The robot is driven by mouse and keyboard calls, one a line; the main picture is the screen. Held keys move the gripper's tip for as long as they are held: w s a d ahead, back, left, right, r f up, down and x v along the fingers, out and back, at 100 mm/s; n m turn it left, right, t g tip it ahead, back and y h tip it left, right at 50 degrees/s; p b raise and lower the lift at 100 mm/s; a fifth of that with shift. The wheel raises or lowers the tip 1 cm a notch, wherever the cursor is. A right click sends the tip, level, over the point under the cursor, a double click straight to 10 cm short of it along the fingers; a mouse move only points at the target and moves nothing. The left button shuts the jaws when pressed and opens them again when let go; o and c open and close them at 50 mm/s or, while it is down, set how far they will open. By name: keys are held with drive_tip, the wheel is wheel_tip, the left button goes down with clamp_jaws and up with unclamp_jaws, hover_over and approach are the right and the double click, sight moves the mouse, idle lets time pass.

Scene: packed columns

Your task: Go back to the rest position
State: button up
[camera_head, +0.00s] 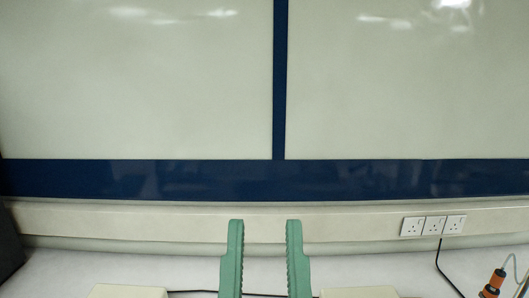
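My gripper (264,228) shows at the bottom middle of the head view as two green fingers with ridged inner faces. The fingers point up in the picture and stand well apart. Nothing is between them except the view of the white surface and wall behind, so it is open and empty. The rest of my arm is below the picture's edge.
A whitish worktop (60,268) runs along the bottom against a wall with blue-framed pale panels (140,85). Sockets (433,226) with a black cable (447,272) are at right. An orange-handled tool (494,282) is bottom right. Pale blocks (130,291) (358,292) flank the fingers.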

wheel_tip(320, 180, up, 34)
drive_tip(key=p, duration=3.1)
drive_tip(key=shift+a+f, duration=0.2)
drive_tip(key=shift+f, duration=0.05)
